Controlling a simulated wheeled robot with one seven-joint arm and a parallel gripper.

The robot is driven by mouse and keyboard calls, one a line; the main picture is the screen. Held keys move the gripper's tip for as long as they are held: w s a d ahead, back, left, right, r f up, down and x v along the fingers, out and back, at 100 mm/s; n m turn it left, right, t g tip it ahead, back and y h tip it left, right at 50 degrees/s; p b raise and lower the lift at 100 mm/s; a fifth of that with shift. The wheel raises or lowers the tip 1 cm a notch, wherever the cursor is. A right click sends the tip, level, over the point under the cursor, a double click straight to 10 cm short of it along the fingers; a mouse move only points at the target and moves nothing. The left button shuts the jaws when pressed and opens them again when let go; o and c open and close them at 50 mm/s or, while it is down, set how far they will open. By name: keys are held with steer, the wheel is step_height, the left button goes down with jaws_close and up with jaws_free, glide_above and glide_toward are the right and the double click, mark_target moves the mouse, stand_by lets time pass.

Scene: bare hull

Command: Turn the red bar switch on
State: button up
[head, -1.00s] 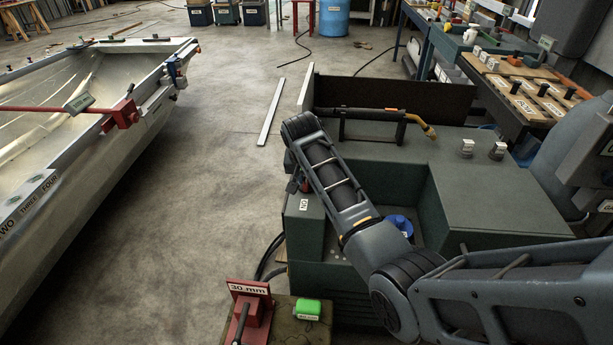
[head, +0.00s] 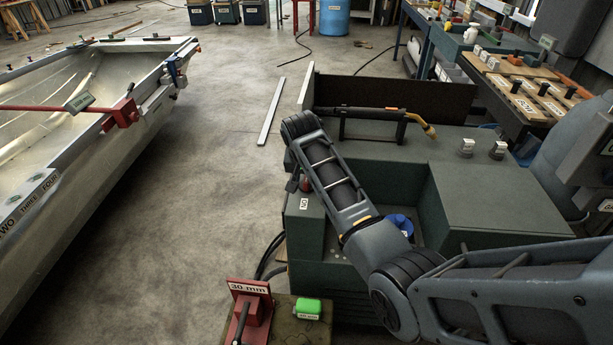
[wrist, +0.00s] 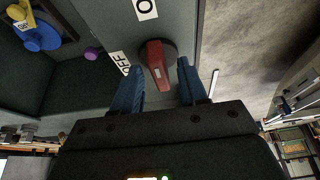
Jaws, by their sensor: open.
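The red bar switch (wrist: 157,62) sits on a round dark base on a grey-green panel in the wrist view. An OFF label (wrist: 120,64) is on its left, and a partly cut-off label starting with O (wrist: 145,8) is at the top. The bar runs roughly up and down the picture, with a white mark near its lower end. My gripper (wrist: 161,66) is open, with one blue finger on each side of the bar and gaps on both sides. Whether the fingertips reach the bar's depth is unclear. In the head view, the switch (head: 307,185) shows small and partly hidden beside my wrist.
The green cabinet (head: 480,190) bears a torch-like tool (head: 380,115) on a rack and two small labelled knobs. A blue round part (head: 400,224) sits in its recess. A red 30 mm stand (head: 250,305) is in front. Open floor lies left, towards the metal boat hull (head: 150,120).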

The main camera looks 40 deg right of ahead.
steer(key=v, duration=0.7)
steer(key=shift+r+b, duration=0.25)
steer(key=shift+b, duration=0.15)
steer(key=shift+s+a, duration=0.15)
